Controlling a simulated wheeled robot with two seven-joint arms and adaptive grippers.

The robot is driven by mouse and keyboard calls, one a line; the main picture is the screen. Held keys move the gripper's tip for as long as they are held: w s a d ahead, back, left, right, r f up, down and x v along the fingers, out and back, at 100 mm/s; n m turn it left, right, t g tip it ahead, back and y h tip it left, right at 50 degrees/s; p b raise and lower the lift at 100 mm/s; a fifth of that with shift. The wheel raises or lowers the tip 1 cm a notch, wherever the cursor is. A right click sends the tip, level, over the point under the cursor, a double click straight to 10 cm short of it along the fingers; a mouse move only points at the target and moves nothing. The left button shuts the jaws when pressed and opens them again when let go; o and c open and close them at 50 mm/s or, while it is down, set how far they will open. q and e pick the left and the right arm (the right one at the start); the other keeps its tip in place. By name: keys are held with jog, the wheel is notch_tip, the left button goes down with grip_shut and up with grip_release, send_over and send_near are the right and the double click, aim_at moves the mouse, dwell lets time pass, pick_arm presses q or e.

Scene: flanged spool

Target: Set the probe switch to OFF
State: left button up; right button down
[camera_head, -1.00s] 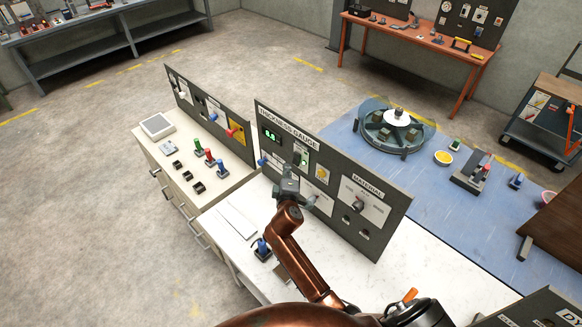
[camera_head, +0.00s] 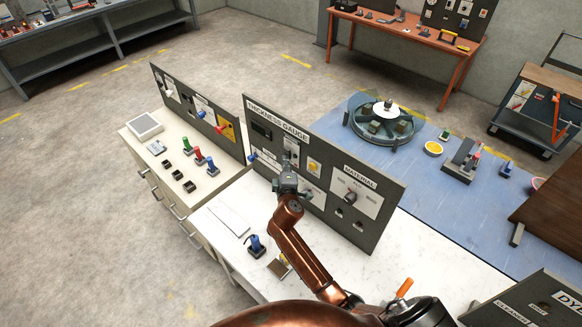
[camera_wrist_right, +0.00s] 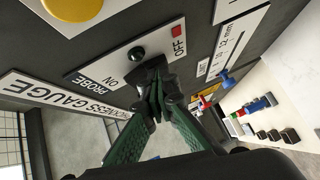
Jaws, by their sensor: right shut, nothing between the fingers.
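The dark THICKNESS GAUGE panel (camera_head: 325,200) stands upright on the white bench. Its white PROBE plate (camera_wrist_right: 112,68) has ON at one end and OFF beside a red square (camera_wrist_right: 176,31) at the other. In the head view the right gripper (camera_head: 288,168) is before the plate. The display window (camera_head: 261,131) is dark. My left gripper is out of view.
A MATERIAL knob plate (camera_head: 352,197) is right of the gripper, a yellow button (camera_head: 313,165) nearer. A second panel (camera_head: 205,112) is at left.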

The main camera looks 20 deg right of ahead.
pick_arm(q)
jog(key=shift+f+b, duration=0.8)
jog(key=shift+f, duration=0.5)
pick_arm(e)
jog(key=s+a, duration=0.7)
jog(key=s, duration=0.3)
jog(key=shift+s+a+f, duration=0.3)
